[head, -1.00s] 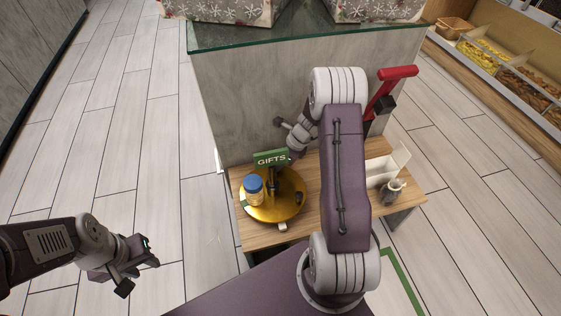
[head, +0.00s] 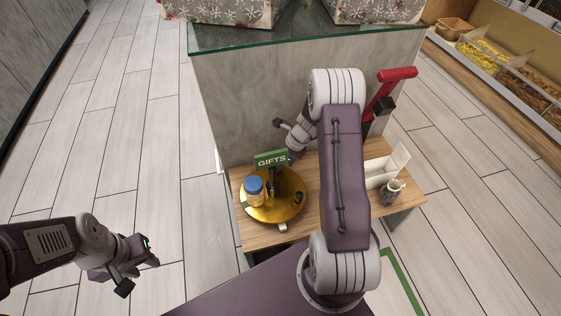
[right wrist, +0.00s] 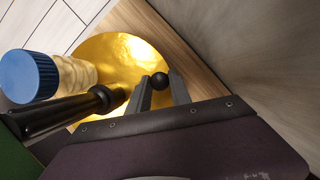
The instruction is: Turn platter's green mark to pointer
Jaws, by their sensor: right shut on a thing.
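The gold round platter (head: 262,214) lies on a low wooden table. A jar with a blue lid (head: 253,184) stands on its left part, beside a dark post under a green GIFTS sign (head: 271,160). A small pale block (head: 282,227), perhaps the pointer, is at the platter's front rim. I cannot make out the green mark clearly. In the right wrist view, my right gripper (right wrist: 161,90) is shut on a black round knob (right wrist: 160,80) over the platter (right wrist: 122,55). My left gripper (head: 138,270) is open and empty above the floor, left of the table.
A white open box (head: 384,172) and a small dark jar (head: 391,192) stand on the right of the table (head: 318,225). A grey panel with a glass top (head: 235,40) rises behind it. A red-handled object (head: 392,80) is at the panel's right. Floor is clear at left.

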